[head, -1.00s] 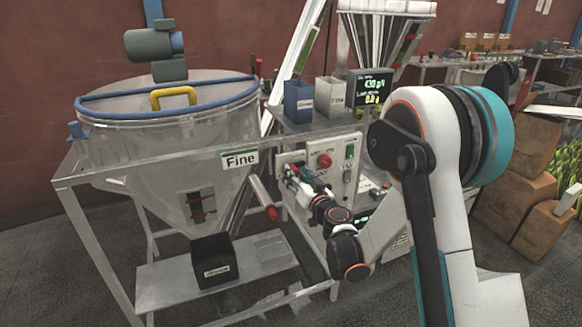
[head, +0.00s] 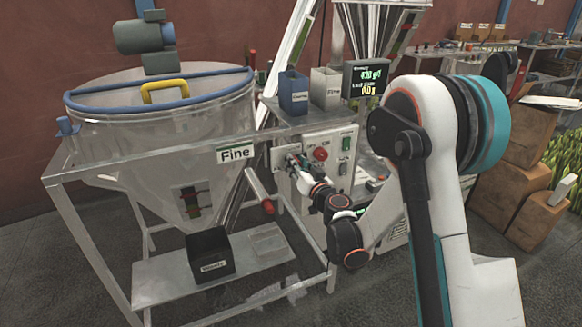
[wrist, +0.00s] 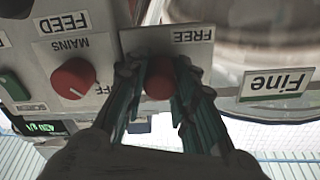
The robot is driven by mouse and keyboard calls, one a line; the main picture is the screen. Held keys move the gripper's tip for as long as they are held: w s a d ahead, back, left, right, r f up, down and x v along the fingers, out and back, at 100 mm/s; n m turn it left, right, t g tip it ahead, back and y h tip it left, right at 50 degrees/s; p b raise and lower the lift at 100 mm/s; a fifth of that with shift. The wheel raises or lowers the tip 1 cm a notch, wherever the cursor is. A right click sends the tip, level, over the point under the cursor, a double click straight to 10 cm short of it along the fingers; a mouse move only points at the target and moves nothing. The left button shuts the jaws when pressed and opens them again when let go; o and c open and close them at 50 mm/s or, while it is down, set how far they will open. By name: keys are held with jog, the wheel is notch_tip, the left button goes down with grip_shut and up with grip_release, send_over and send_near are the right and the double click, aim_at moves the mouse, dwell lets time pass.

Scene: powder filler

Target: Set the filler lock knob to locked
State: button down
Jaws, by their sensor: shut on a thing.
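The lock knob (wrist: 160,80) is a round red knob on a light plate marked FREE (wrist: 192,36), which appears upside down in the wrist view. My gripper (wrist: 159,72) has its dark green fingers on either side of the knob and is shut on it. Its pointer and exact turn are hidden by the fingers. In the head view my gripper (head: 297,160) is at the left end of the filler's control panel (head: 328,146), and it hides the knob there.
A second red knob, MAINS (wrist: 72,79), is close beside my gripper, with a green button (wrist: 13,86) beyond it. The large Fine hopper (head: 160,120) stands to the left. A red-ended handle (head: 262,190) juts out near my gripper. A black bin (head: 210,255) sits on the lower shelf.

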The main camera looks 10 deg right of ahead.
jog(key=shift+w+d, duration=0.2)
jog(key=shift+d, duration=0.5)
jog(key=shift+a, duration=0.1)
jog(key=c, duration=1.3)
grip_release()
jog(key=v, duration=0.7)
jog(key=shift+s, duration=0.2)
jog(key=shift+r, duration=0.1)
